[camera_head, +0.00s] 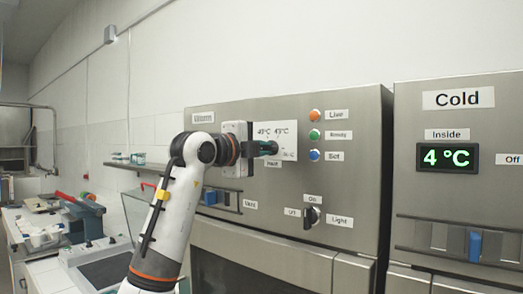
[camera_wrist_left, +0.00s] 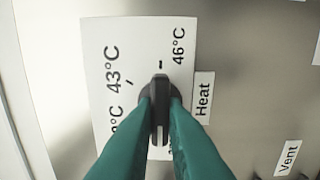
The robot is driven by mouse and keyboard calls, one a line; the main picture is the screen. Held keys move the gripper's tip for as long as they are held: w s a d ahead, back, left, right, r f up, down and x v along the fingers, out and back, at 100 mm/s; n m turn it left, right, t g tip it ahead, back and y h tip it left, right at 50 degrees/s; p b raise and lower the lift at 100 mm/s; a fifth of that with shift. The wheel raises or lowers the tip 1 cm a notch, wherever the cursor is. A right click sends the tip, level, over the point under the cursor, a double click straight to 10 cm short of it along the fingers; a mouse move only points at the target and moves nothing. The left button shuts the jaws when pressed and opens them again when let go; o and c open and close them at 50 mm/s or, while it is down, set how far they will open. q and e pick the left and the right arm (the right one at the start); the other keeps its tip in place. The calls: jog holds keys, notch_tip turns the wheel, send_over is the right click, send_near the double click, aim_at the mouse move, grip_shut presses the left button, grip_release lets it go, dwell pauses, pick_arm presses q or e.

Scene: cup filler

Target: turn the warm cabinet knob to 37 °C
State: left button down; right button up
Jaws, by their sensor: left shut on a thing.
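The warm cabinet (camera_head: 220,235) is a steel front at the middle of the head view. Its heat knob (camera_wrist_left: 160,108) is dark and sits on a white scale plate (camera_wrist_left: 105,50). My left gripper (camera_head: 268,148) reaches the plate from the left, and its green fingers (camera_wrist_left: 160,135) are shut on the knob. In the wrist view I read 43°C and 46°C on the plate; the other marks are partly hidden by the fingers and knob. I cannot tell which mark the knob points to. My right gripper is not in view.
A "Heat" label (camera_wrist_left: 203,97) is beside the plate. Orange, green and blue buttons (camera_head: 315,134) and a black light knob (camera_head: 312,216) are to the right on the panel. The cold cabinet (camera_head: 455,180) reads 4 °C. A bench with equipment (camera_head: 60,225) stands at left.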

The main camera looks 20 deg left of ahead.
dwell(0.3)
pick_arm(q)
jog(key=c, duration=1.5)
grip_release()
jog(key=b+v, duration=0.4)
jog(key=v, duration=0.8)
